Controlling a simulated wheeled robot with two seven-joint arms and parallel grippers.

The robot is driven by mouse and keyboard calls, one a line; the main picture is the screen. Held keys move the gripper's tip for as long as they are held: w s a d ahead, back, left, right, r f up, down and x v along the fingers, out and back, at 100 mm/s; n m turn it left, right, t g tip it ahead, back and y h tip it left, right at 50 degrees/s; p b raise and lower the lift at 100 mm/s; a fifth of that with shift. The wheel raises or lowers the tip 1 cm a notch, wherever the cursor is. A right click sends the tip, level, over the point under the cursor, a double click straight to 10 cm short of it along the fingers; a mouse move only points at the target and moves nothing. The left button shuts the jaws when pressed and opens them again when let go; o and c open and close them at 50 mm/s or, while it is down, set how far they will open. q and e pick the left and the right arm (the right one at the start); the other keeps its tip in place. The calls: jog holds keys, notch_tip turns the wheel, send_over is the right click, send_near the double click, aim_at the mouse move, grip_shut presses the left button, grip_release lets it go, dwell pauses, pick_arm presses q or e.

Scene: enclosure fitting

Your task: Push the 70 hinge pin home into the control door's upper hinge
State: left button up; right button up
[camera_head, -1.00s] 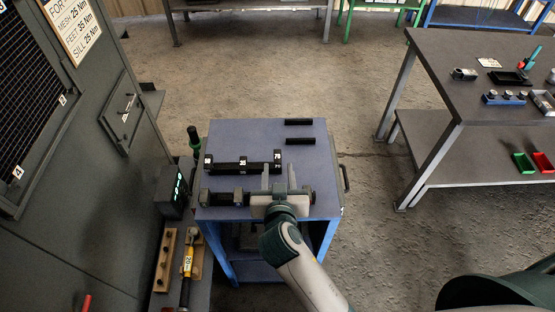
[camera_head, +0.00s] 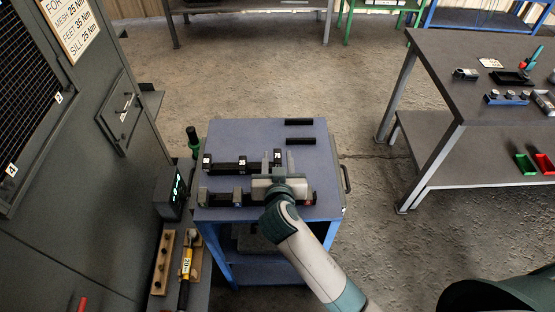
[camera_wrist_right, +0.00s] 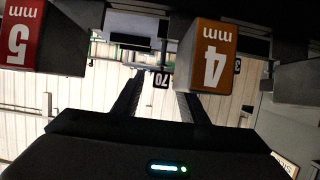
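A black rack (camera_head: 225,166) with white number labels lies on the blue cart; its right-hand label (camera_head: 278,154) reads 70. The same 70 label (camera_wrist_right: 162,79) shows upside down between my fingers in the right wrist view. The pin itself cannot be made out. My right gripper (camera_head: 278,162) is at the rack's right end, fingers apart, with nothing visible held between them. A small door (camera_head: 122,110) with a handle, probably the control door, is shut on the grey enclosure at left; its upper hinge is too small to make out. My left gripper is out of view.
A front rack (camera_head: 222,198) lies below my right gripper; its red 5 mm block (camera_wrist_right: 22,38) and orange 4 mm block (camera_wrist_right: 212,55) show close in the wrist view. Two black bars (camera_head: 299,141) lie at the cart's back. A workbench (camera_head: 460,60) stands right.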

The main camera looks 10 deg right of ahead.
dwell(0.4)
grip_shut()
jog(key=shift+r, duration=0.15)
jog(key=shift+r, duration=0.5)
jog(key=r+b, duration=0.1)
jog(key=d+r, duration=0.1)
jog(key=r, duration=0.1)
jog(key=shift+s+r+b, duration=0.1)
jog(key=shift+r+b, duration=0.05)
jog(key=shift+b, duration=0.2)
jog(key=s+d+r+b, duration=0.2)
jog(key=d+r, duration=0.4)
jog(key=d, duration=0.4)
jog(key=shift+s+d+r, duration=0.2)
jog(key=shift+r, duration=0.1)
jog(key=shift+f, duration=0.1)
